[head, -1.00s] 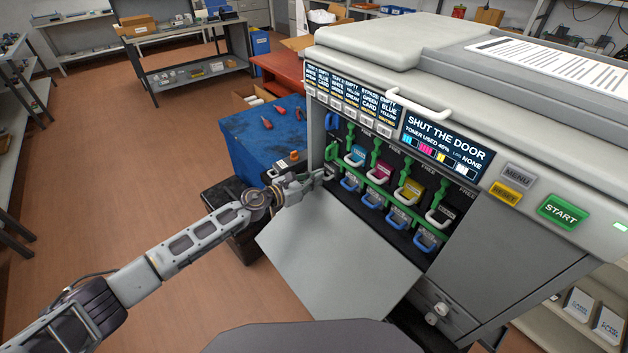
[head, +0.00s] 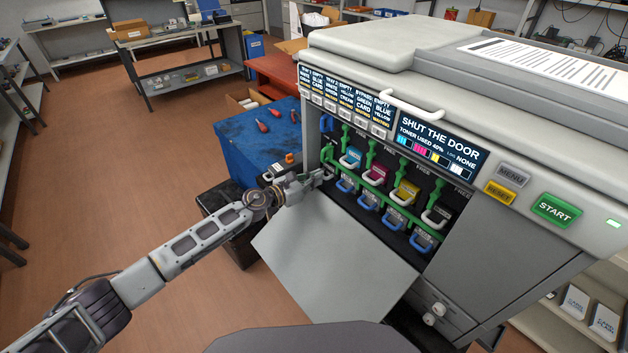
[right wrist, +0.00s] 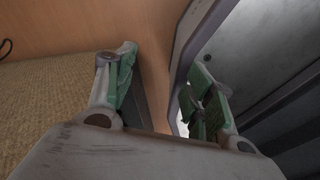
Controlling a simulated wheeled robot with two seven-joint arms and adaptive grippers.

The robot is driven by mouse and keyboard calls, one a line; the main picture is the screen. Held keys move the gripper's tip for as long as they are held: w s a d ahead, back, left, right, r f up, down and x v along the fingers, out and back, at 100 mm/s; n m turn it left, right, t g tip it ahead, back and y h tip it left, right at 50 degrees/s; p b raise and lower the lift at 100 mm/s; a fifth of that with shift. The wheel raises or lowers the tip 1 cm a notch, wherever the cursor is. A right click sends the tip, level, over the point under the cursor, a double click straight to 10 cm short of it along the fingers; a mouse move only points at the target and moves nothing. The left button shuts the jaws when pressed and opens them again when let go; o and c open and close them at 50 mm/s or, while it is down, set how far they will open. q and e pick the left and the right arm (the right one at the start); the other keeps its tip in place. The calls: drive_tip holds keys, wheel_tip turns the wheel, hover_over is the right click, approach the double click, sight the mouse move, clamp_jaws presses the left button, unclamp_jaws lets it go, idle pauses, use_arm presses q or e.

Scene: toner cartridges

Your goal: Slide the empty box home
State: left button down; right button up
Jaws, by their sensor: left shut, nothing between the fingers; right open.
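The printer's front bay is open, its grey door (head: 335,260) folded down. Inside are cartridges with cyan (head: 353,157), magenta (head: 376,168), yellow (head: 403,191) and dark (head: 436,213) fronts, with green levers above. Blue-handled units (head: 367,199) sit in a row below a green bar. A separate blue handle (head: 327,123) is at the bay's upper left. I cannot tell which part is the empty box. My left gripper (head: 326,174) is shut and empty at the bay's left edge; whether it touches anything is unclear. My right gripper (right wrist: 160,98) is open in the right wrist view, nothing between its fingers.
The printer's screen (head: 438,145) reads "SHUT THE DOOR". A START button (head: 556,210) is at its right. A blue cabinet (head: 262,150) with red-handled tools stands left of the printer, close behind my left arm. Open floor (head: 130,200) lies further left.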

drive_tip(key=shift+w, duration=0.1)
use_arm(q)
drive_tip(key=shift+s+a, duration=0.3)
drive_tip(key=shift+a, duration=0.25)
drive_tip(key=shift+s+a, duration=0.4)
drive_tip(key=shift+a, duration=0.1)
drive_tip(key=shift+v, duration=0.85)
drive_tip(key=shift+s+a+f, duration=0.15)
drive_tip(key=shift+s+a, duration=0.45)
drive_tip(key=shift+a, duration=0.1)
drive_tip(key=shift+v, duration=0.9)
drive_tip(key=shift+s+a+f, duration=0.15)
drive_tip(key=shift+s+a, duration=0.1)
drive_tip(key=shift+a, duration=0.2)
use_arm(e)
drive_tip(key=shift+w+a, duration=0.1)
drive_tip(key=shift+w, duration=0.85)
